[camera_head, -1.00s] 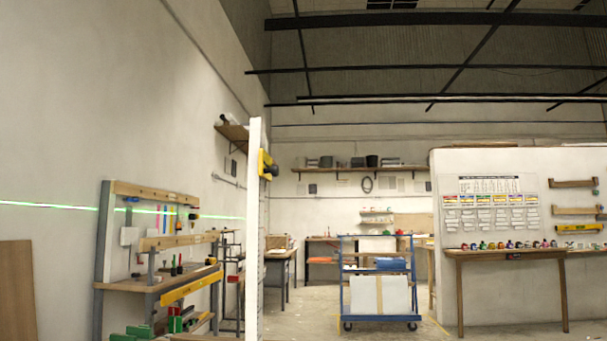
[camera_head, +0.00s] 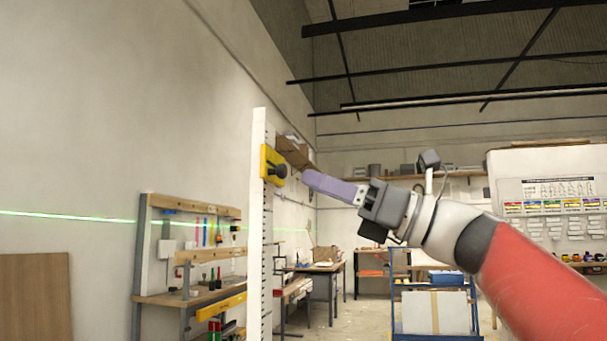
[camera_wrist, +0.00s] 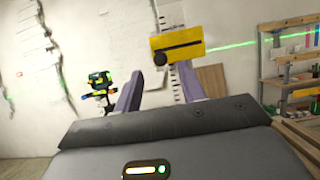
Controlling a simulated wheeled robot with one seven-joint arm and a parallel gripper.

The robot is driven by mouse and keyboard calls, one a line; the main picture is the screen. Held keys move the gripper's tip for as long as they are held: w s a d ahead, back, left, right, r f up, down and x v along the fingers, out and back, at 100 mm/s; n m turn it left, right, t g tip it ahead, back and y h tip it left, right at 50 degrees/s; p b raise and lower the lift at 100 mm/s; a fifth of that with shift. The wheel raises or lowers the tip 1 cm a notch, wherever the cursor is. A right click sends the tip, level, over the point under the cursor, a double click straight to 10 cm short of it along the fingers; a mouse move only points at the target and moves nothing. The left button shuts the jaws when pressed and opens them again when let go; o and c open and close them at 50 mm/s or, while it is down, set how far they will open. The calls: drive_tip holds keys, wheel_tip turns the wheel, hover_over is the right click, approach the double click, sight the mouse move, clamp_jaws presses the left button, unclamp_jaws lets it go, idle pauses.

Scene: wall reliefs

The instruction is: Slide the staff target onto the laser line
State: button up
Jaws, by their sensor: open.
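The staff (camera_head: 259,220) is a tall white upright with dark marks along its edge. The yellow target (camera_head: 272,163) with a black knob (camera_head: 281,171) sits near its top, above the level of the green laser line (camera_head: 70,216). In the wrist view the target (camera_wrist: 190,42) and knob (camera_wrist: 172,58) lie just beyond the fingertips, and the laser line (camera_wrist: 240,43) shows to the right. My gripper (camera_head: 310,178) has purple fingers pointing left at the target, a short gap away. In the wrist view my gripper (camera_wrist: 160,72) is open and empty, its fingers apart.
A tool bench (camera_head: 180,297) stands against the left wall behind the staff. A brown board (camera_head: 35,298) leans at the far left. A blue cart (camera_head: 435,305) stands at the back right. The air around the knob looks clear.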

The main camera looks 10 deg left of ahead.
sight(286, 172)
drive_tip(key=p+x, duration=0.1)
drive_tip(key=x, duration=0.4)
drive_tip(key=shift+w+a, duration=0.1)
drive_tip(key=shift+a, duration=0.15)
clamp_jaws()
drive_tip(key=shift+f, duration=0.1)
